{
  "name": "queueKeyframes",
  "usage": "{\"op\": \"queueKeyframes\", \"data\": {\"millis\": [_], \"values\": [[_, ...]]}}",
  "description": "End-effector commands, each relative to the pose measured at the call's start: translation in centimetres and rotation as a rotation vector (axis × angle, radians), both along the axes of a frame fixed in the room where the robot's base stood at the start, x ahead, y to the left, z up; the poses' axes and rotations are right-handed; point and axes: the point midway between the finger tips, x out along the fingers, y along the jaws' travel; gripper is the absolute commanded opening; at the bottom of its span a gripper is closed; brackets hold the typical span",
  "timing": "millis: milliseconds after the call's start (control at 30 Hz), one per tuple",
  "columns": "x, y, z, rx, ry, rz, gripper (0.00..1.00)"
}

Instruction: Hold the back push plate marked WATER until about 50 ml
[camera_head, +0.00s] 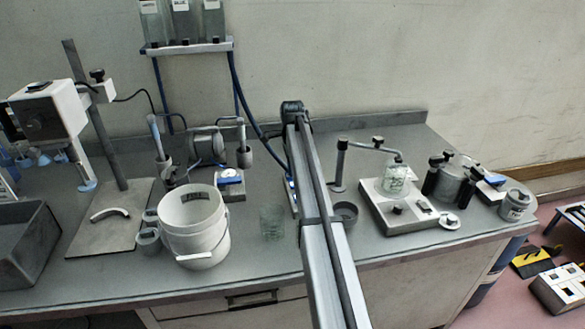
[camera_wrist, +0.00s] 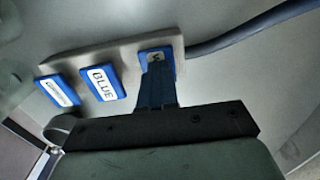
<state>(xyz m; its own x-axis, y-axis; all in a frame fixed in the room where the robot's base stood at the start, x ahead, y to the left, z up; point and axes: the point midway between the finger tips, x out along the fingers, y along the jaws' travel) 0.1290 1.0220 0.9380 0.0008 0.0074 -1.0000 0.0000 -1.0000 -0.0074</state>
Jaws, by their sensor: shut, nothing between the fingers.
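In the wrist view, a pale housing (camera_wrist: 115,58) carries three blue push plates with white labels. The middle plate (camera_wrist: 96,84) reads BLUE; the left plate's label (camera_wrist: 57,92) is too blurred to read. My gripper (camera_wrist: 157,72) is shut and empty, with its fingertips over the right plate (camera_wrist: 171,57). They cover part of that plate; its label shows only partly, perhaps a W. I cannot tell whether the plate is pressed in. In the head view my arm hides the gripper and most of the housing (camera_head: 291,188). A clear beaker (camera_head: 272,222) stands left of my arm.
Labelled reservoirs (camera_head: 183,22) sit on a wall shelf with blue hoses (camera_head: 250,118) running down. A white bucket (camera_head: 195,228) stands left of the beaker. A stirrer base (camera_head: 400,208) with a glass jar (camera_head: 396,179) stands right of my arm. A small grey cup (camera_head: 345,213) is close beside the arm.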

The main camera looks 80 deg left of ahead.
Motion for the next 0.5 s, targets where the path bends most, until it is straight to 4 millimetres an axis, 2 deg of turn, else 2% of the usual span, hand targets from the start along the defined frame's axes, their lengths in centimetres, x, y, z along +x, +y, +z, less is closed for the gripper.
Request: {"op": "queueKeyframes", "data": {"millis": [33,500], "values": [[-0.08,-0.58,-0.98,-0.018,0.002,0.0,0.0],[-0.08,-0.58,-0.65,-0.017,0.002,0.0,0.0]]}}
